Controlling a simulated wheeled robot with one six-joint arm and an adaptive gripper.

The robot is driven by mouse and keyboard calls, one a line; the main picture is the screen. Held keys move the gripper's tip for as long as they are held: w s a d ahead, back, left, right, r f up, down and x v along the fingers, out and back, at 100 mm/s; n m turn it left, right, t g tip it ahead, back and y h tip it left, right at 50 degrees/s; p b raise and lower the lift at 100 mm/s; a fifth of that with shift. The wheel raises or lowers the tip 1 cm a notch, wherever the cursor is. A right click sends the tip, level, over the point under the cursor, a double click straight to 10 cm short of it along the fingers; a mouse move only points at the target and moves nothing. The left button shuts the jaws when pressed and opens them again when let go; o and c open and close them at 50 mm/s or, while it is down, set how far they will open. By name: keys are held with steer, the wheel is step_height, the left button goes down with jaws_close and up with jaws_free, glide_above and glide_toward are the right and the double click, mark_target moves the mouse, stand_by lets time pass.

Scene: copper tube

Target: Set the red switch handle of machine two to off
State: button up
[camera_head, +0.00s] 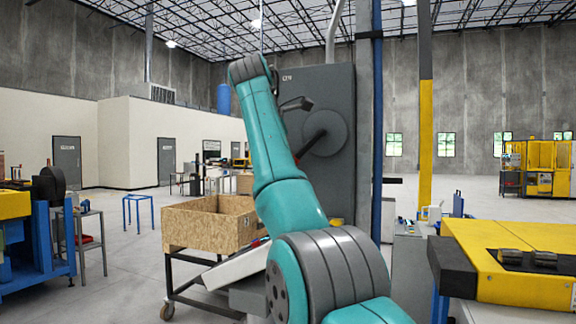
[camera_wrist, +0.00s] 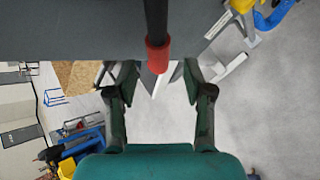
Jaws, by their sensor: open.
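The switch handle is a black rod with a red grip (camera_wrist: 157,57), seen in the wrist view at the top centre. In the head view, a black lever (camera_head: 316,141) runs down-left from a round grey disc (camera_head: 331,121) on a tall grey cabinet (camera_head: 320,80); its end is hidden behind my arm. My gripper (camera_wrist: 160,73) is open and empty, with one dark finger on each side of the red grip in the wrist picture. The grip appears between or just beyond the fingertips, with gaps on both sides. I cannot tell the depth. No machine number is readable.
A wooden crate (camera_head: 190,228) on a wheeled cart stands left of the cabinet. A grey-blue post (camera_head: 368,110) stands just to its right. A yellow-topped bench (camera_head: 500,270) is at the lower right.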

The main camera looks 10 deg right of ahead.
steer(key=v, duration=0.7)
steer(key=shift+a, duration=0.1)
